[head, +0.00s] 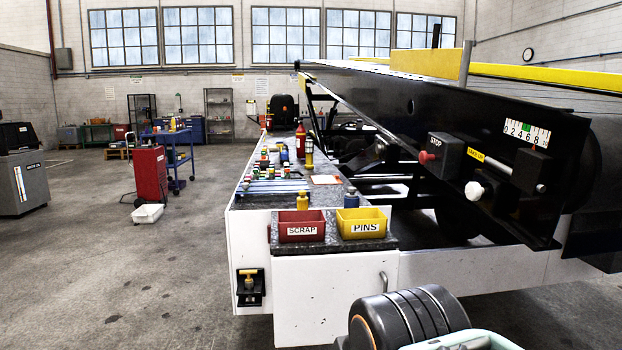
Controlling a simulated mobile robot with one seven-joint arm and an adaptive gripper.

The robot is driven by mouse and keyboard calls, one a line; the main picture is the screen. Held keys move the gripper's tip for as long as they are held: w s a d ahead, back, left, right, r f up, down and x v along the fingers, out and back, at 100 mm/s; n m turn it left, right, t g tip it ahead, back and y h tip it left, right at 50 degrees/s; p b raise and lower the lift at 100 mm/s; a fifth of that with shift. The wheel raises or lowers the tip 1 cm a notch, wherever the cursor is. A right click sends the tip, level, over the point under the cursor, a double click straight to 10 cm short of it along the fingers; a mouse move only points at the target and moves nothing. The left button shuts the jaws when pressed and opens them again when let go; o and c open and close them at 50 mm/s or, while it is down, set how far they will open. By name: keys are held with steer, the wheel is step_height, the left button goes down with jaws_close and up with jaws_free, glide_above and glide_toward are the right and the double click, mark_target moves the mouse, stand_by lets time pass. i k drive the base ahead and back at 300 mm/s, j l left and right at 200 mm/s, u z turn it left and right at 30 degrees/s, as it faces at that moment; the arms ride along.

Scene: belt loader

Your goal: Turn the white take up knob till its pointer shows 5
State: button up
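The white take up knob (474,190) sits on the black side plate of the belt loader at the right. A yellow label (475,154) is above it. A white scale (526,133) with even numbers from 0 to 10 is higher up and to the right. A black block (526,170) on a metal rod (502,167) sits below the scale. The pointer's exact reading is too small to tell. My gripper is not in view; a dark ribbed part of my arm shows at the bottom, well below the knob.
A red stop button (427,157) on a black box is left of the knob. A red SCRAP bin (302,236) and a yellow PINS bin (362,232) stand on the white bench. Bottles and small parts lie behind them.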

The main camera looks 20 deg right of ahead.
mark_target(473, 192)
steer(key=i+l, duration=0.2)
steer(key=l, duration=0.15)
steer(key=i+l+u, duration=0.15)
steer(key=i, duration=0.2)
steer(key=l, duration=0.6)
steer(key=k, duration=0.05)
